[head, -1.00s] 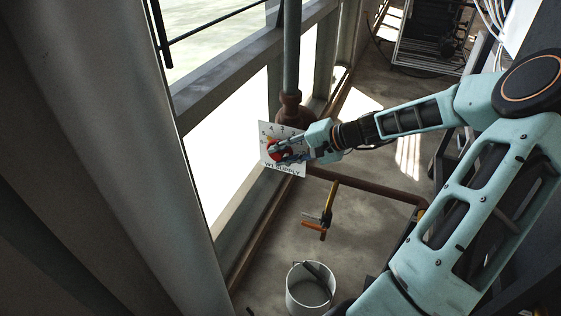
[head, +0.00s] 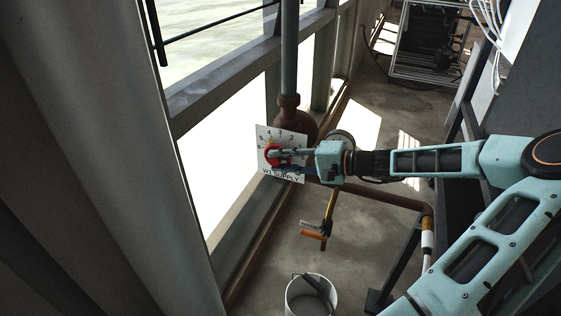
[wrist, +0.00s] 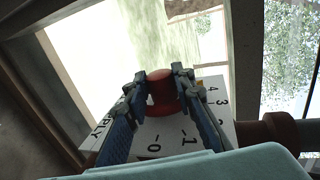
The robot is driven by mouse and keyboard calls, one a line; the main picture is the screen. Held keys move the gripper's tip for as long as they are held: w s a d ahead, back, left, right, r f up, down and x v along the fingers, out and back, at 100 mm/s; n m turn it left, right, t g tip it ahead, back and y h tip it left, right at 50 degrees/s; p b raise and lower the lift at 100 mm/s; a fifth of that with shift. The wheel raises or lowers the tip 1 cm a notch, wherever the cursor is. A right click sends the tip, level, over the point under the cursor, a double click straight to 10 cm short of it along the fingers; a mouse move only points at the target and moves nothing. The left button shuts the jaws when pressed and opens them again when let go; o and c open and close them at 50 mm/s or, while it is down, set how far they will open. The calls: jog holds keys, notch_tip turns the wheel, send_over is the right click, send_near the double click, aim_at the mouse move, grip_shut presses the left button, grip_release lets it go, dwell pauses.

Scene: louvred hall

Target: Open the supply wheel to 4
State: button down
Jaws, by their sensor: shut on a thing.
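The supply wheel (head: 271,156) is red and sits on a white numbered plate (head: 291,175) lettered "SUPPLY". In the wrist view the wheel (wrist: 165,97) is between my two fingers, over the plate (wrist: 168,140). My gripper (head: 275,158) reaches in from the right and is shut on the wheel; it also shows in the wrist view (wrist: 161,76). A small pale mark shows on the wheel there, on the side away from the 4. A small orange mark is at the plate's edge near the 4. The fingers hide part of the wheel and dial, so I cannot tell the exact setting.
A rusty valve body and pipe (head: 290,108) stand behind the plate, and a lower pipe (head: 385,197) runs right. An orange-handled tool (head: 313,235) hangs below. A bucket (head: 308,298) stands on the floor. A wire rack (head: 430,45) is at the back right.

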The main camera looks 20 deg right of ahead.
jog(key=c, duration=1.6)
grip_release()
jog(key=v, duration=1.2)
